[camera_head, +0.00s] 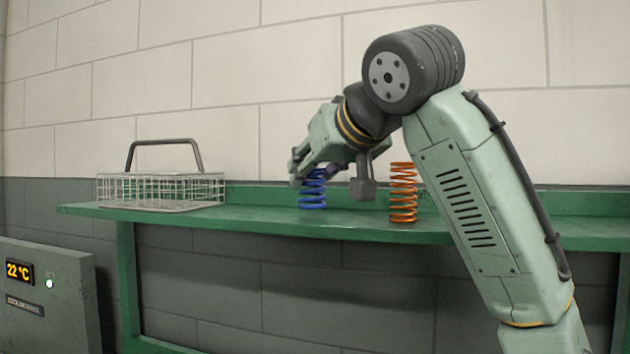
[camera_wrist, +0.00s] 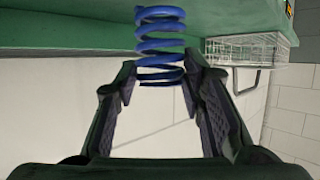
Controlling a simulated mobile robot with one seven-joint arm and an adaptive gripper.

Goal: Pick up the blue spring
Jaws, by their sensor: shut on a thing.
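The blue spring (camera_head: 312,190) stands upright on the green shelf (camera_head: 260,217) in the head view. My gripper (camera_head: 306,176) reaches in from the right and has its fingers around the upper part of the spring. In the wrist view the blue spring (camera_wrist: 160,45) sits between the two fingertips of my gripper (camera_wrist: 160,82), and the fingers are shut on its near end. The fingers partly hide the spring's top in the head view. In the wrist view its far end meets the green surface.
An orange spring (camera_head: 403,192) stands on the shelf to the right of the blue one, close to my wrist. A wire basket (camera_head: 160,190) with a dark handle stands at the left. The shelf between basket and blue spring is clear. A wall rises behind.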

